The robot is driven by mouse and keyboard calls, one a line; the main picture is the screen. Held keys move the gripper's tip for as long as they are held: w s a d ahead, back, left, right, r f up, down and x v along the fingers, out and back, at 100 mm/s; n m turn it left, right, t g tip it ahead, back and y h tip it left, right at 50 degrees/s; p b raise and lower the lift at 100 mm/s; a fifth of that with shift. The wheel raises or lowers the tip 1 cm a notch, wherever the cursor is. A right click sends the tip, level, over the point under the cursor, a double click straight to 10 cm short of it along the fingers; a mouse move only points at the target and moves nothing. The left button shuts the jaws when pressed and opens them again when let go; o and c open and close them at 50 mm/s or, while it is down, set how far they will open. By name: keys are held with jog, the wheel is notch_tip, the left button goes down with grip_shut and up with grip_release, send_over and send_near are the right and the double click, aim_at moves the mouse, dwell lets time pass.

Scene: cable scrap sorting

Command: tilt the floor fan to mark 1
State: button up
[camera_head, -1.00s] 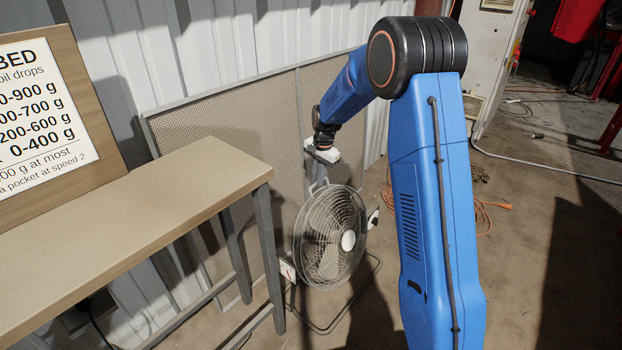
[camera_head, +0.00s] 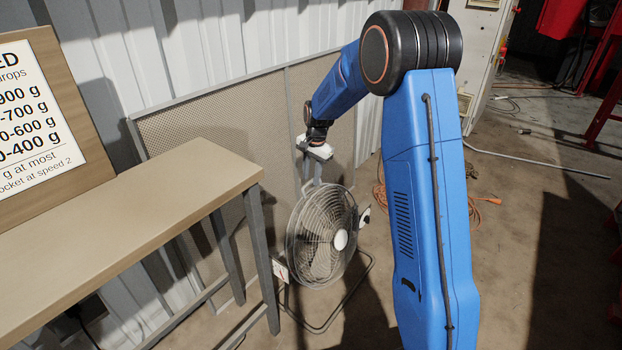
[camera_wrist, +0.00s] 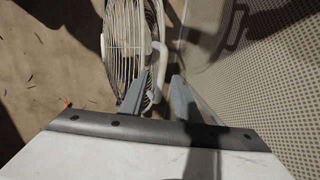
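The floor fan (camera_head: 320,238) has a round grey wire guard, a pale hub and a tubular stand on the floor beside the bench. Its face points right and slightly towards the head camera. A small white plate with a red line (camera_head: 280,271) sits low at its left; I cannot read any mark. My gripper (camera_head: 313,170) is above the fan at its top handle. In the wrist view, my gripper (camera_wrist: 159,82) has its fingers apart, with the fan's bent handle tube (camera_wrist: 157,65) in line with the gap. Whether they touch is unclear. The guard also shows there (camera_wrist: 120,45).
A bench (camera_head: 130,220) with a lettered sign (camera_head: 35,120) stands at the left. A mesh panel (camera_head: 215,130) stands close behind the fan. An orange cable (camera_head: 485,200) lies on the floor behind my arm. Open floor (camera_head: 520,250) is at the right.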

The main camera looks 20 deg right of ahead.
notch_tip(320, 180, up, 16)
jog(key=s+d, duration=0.1)
jog(key=shift+s, duration=0.3)
jog(key=shift+d, duration=0.1)
jog(key=s+r+n+t, duration=0.1)
jog(key=s+r+n, duration=0.25)
jog(key=s, duration=0.85)
jog(key=s+r+n+t, duration=0.15)
jog(key=s+r, duration=0.35)
jog(key=s, duration=0.7)
jog(key=s+f+n, duration=0.3)
jog(key=s, duration=0.8)
jog(key=s+d+f+n+t, duration=0.1)
jog(key=s+f+n, duration=0.1)
jog(key=s, duration=1)
jog(key=shift+s+d+f+n+h, duration=0.3)
jog(key=shift+f+n+h, duration=0.1)
jog(key=shift+f, duration=0.35)
